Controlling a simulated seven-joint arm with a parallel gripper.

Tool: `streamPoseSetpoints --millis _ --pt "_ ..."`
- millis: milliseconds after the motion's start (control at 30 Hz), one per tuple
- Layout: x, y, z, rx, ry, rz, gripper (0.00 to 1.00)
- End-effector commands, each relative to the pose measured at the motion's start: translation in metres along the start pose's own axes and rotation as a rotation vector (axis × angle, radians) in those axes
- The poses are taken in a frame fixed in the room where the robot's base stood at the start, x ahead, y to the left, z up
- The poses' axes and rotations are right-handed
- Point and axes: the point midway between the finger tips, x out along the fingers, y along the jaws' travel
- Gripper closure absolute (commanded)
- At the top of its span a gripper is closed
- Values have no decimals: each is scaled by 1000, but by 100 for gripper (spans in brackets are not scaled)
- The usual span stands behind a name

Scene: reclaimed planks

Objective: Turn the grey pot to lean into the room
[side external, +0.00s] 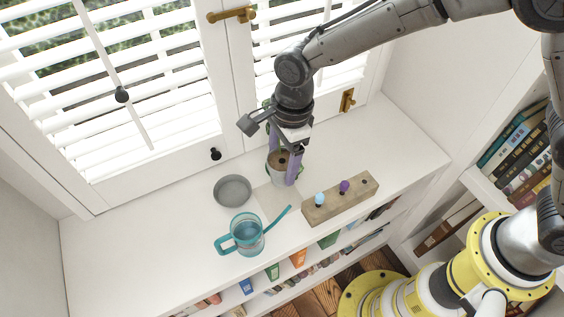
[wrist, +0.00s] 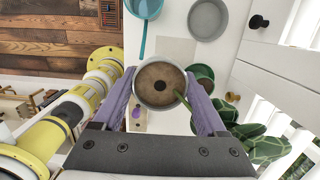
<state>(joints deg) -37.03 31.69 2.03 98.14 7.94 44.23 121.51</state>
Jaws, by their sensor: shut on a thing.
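The grey pot (wrist: 138,88) is round, with brown soil and a dark spot in its middle. A green stem (wrist: 183,102) leans from it toward large patterned leaves (wrist: 265,147) at the lower right of the wrist view. My gripper (wrist: 163,88) has its two purple fingers on either side of the pot, shut on it. In the side view my gripper (side external: 284,172) points down at the sill, and the pot (side external: 274,172) is partly hidden by the fingers. I cannot tell whether the pot touches the sill.
A pale square (side external: 270,204) lies by the pot. A grey dish (side external: 233,190) and a teal watering can (side external: 247,236) stand left. A wooden block (side external: 345,203) with coloured knobs stands right. A green pot (wrist: 203,74) is close beside the grey pot. Shuttered windows (side external: 165,90) rise behind.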

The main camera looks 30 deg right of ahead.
Motion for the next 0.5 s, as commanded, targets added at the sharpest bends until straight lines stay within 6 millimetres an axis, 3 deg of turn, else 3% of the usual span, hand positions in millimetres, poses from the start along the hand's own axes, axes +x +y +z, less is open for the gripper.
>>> streamPoseSetpoints --millis 433,500 --pt "-3 0 1 28 -1 -6 100" --pt "-8 -8 6 68 -4 -14 100"
